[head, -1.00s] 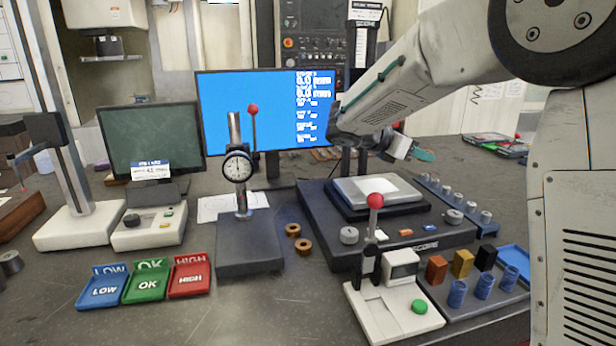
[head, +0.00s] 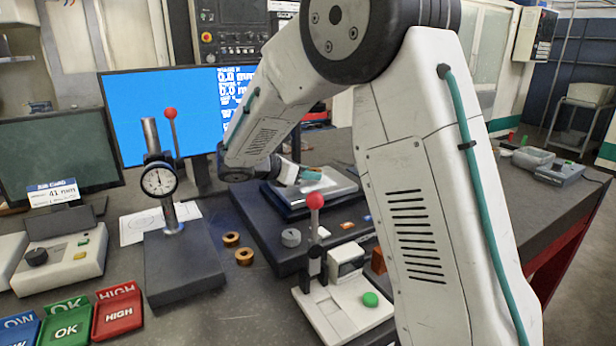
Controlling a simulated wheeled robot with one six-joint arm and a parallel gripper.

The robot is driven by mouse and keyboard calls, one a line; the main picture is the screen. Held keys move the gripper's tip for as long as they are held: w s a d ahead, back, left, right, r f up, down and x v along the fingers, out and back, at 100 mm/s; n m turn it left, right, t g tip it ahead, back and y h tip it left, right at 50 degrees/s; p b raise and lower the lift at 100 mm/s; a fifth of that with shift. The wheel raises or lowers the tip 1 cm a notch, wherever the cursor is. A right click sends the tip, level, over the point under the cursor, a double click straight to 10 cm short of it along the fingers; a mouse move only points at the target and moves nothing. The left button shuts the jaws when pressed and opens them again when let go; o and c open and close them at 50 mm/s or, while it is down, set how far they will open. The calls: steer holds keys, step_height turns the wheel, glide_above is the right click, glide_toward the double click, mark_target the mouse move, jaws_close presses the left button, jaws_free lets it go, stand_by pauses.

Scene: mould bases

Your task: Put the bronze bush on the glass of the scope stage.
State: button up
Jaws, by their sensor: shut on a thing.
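My gripper (head: 310,176), with teal fingers, is low over the glass (head: 338,188) of the scope stage (head: 268,225) in the head view. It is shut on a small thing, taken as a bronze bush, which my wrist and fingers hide. I cannot tell whether that thing touches the glass. Two more bronze bushes lie on the bench between the dial gauge stand and the scope stage, one farther back (head: 231,239) and one nearer (head: 245,257).
The dial gauge stand (head: 184,268) is left of the scope stage. A white device with a red-knobbed lever (head: 343,308) stands in front of it. LOW, OK and HIGH trays (head: 118,317) are at front left. My arm hides the bench's right part.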

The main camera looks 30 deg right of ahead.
steer(key=shift+d+f, duration=0.1)
steer(key=shift+f, duration=0.45)
steer(key=shift+f, duration=0.15)
steer(key=o, duration=1.1)
steer(key=shift+r, duration=0.25)
steer(key=v, duration=0.7)
steer(key=shift+s+a, duration=0.1)
steer(key=shift+a, duration=0.15)
